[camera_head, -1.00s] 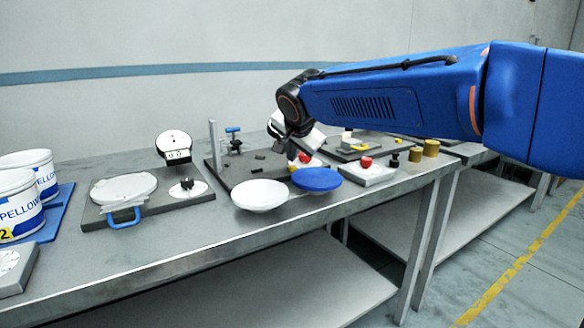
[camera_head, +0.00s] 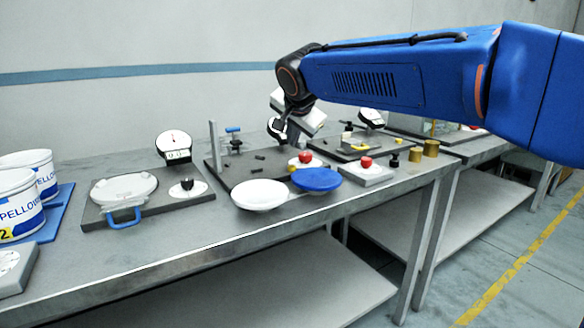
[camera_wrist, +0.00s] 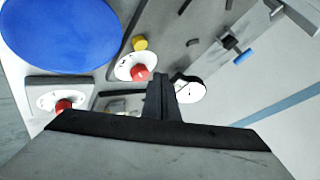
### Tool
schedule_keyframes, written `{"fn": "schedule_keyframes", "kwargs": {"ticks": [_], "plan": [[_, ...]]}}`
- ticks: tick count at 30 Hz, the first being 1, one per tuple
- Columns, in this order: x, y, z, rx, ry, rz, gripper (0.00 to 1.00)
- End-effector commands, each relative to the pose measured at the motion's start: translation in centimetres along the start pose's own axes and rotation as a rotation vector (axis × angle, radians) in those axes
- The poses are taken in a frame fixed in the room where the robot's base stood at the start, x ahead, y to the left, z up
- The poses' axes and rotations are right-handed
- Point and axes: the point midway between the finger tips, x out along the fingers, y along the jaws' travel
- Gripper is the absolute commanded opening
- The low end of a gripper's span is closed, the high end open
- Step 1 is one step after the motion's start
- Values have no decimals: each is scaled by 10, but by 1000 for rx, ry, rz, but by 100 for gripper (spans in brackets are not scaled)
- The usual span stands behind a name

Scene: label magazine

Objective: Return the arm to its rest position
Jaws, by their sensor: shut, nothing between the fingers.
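My blue arm reaches in from the right in the head view. My gripper (camera_head: 293,135) hangs from its wrist above the back of the bench, beside the dark fixture plate (camera_head: 232,177). In the wrist view the fingers of my gripper (camera_wrist: 160,78) are together with nothing between them. The fingertips are apart from the bench top.
The steel bench (camera_head: 190,246) carries a white dish (camera_head: 261,195), a blue dish (camera_head: 318,179), a red-button box (camera_head: 367,172), brass cylinders (camera_head: 431,148), a scale plate (camera_head: 150,206) and white tubs (camera_head: 18,205). A post (camera_head: 214,146) stands left of my gripper. Space above the bench front is clear.

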Motion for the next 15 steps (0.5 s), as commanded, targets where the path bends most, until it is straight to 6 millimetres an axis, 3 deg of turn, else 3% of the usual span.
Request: {"fn": "schedule_keyframes", "kwargs": {"ticks": [12, 15], "plan": [[-3, -2, -2, -1, 0, 0, 0], [-6, 6, -5, -9, 0, 7, 0]]}}
